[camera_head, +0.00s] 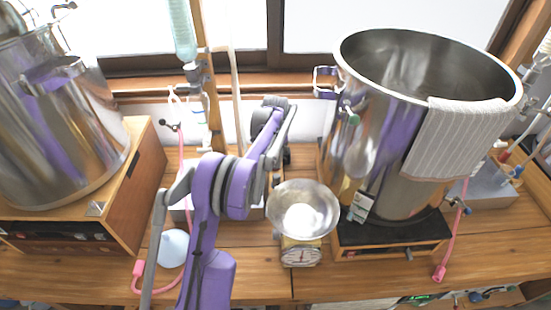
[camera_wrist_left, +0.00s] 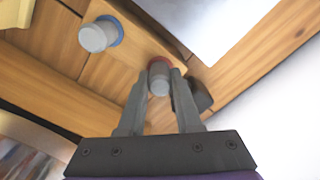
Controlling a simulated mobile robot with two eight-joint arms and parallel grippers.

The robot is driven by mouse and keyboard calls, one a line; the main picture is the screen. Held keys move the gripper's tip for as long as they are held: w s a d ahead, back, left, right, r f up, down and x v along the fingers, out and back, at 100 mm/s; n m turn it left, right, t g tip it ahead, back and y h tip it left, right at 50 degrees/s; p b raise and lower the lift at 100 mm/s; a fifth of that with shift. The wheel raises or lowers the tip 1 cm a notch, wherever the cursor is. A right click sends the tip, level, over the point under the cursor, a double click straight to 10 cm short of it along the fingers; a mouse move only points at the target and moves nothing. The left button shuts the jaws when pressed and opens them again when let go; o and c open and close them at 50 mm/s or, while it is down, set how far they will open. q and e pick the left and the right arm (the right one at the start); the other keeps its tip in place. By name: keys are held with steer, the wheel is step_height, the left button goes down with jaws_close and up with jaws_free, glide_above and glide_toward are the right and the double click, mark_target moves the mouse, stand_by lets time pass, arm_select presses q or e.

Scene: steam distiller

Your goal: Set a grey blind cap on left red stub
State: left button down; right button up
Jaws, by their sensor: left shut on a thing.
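In the left wrist view, my left gripper (camera_wrist_left: 160,75) is shut on a grey blind cap (camera_wrist_left: 159,86), held between the fingertips. A red stub (camera_wrist_left: 160,63) on a wooden board (camera_wrist_left: 138,38) shows as a dark red ring right behind the cap. The cap lines up with it and looks to be against it; I cannot tell how far it is seated. A second grey cap (camera_wrist_left: 93,38) sits at a blue stub (camera_wrist_left: 115,28) on the same board. In the head view my left arm reaches toward the back wall and hides its fingertips. My right gripper is not in view.
A large steel pot (camera_head: 385,130) with a striped cloth (camera_head: 455,140) stands right of my arm. A metal bowl (camera_head: 303,208) on a scale (camera_head: 301,254) is close by. Another steel vessel (camera_head: 60,135) stands left on a wooden box (camera_head: 135,185). A glass column (camera_head: 182,30) rises behind.

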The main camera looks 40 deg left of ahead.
arm_select(q)
steer(key=c, duration=0.5)
jaws_free()
steer(key=shift+r, duration=0.1)
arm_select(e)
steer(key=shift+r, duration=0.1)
arm_select(q)
steer(key=shift+r+p, duration=1.35)
steer(key=shift+r, duration=2.15)
steer(key=shift+f, duration=0.1)
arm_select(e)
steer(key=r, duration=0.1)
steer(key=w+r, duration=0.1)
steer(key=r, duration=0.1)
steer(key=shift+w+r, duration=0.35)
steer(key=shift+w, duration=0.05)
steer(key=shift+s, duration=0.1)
